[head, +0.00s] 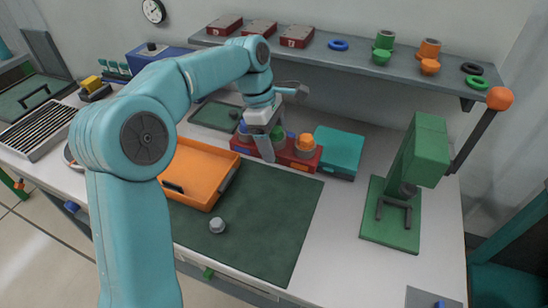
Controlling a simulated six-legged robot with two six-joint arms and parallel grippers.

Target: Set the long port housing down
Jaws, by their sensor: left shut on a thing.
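The long port housing (302,162) is a long red block behind the dark green mat, beside a teal box. Blue, green (277,134) and orange (305,142) round pieces stand along its top. My left gripper (266,148) reaches down over its left-middle part and is shut on it, one finger showing across the front face. The other finger is mostly hidden. I cannot tell whether the housing touches the table or is slightly above it. My right gripper is not in view.
An orange tray (226,187) lies left of the housing, and a teal box (338,152) close on its right. A green press (408,180) stands further right. The dark green mat (270,225) is mostly clear, with a small grey knob (217,225) on it. A shelf (345,55) runs behind.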

